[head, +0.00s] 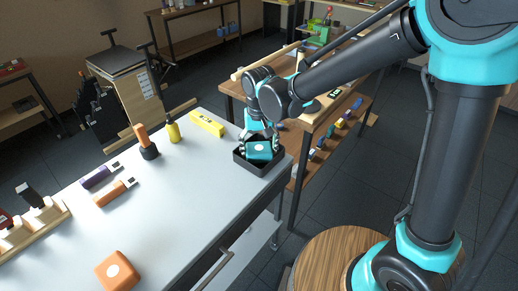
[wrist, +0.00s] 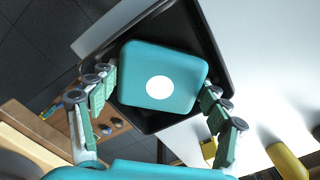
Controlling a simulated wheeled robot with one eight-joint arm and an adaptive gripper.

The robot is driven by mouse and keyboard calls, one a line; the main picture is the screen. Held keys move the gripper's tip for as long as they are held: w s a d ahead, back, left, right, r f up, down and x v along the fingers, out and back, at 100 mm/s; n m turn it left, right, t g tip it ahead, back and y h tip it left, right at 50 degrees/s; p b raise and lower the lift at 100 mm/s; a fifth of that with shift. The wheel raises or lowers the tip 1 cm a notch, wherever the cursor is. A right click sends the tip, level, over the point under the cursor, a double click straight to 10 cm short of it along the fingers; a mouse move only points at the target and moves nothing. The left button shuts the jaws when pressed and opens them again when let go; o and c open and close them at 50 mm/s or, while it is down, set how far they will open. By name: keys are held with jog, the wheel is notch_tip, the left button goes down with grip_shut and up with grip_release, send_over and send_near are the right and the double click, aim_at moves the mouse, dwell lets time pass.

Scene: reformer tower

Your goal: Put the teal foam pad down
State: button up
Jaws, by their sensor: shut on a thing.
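The teal foam pad (wrist: 140,66) is a rounded block with a white dot on top. My gripper (head: 261,147) is shut on it, with one finger on each side in the wrist view (wrist: 157,92). The pad also shows in the head view (head: 258,152), at the black tray (head: 269,168) on the table's right end. In the wrist view the tray (wrist: 208,45) lies around and beneath the pad. I cannot tell whether the pad touches the tray's floor.
The pale table (head: 180,205) holds a yellow block (head: 207,123), a yellow bottle (head: 173,131), an orange-handled tool (head: 146,143), two flat-lying tools and an orange block (head: 117,271). The table's middle is clear. A wooden shelf unit (head: 318,128) stands behind the tray.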

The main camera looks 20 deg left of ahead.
aim_at(259, 148)
jog(key=shift+f, duration=0.1)
jog(key=o, duration=1.2)
jog(key=shift+o, duration=0.2)
notch_tip(259, 148, up, 12)
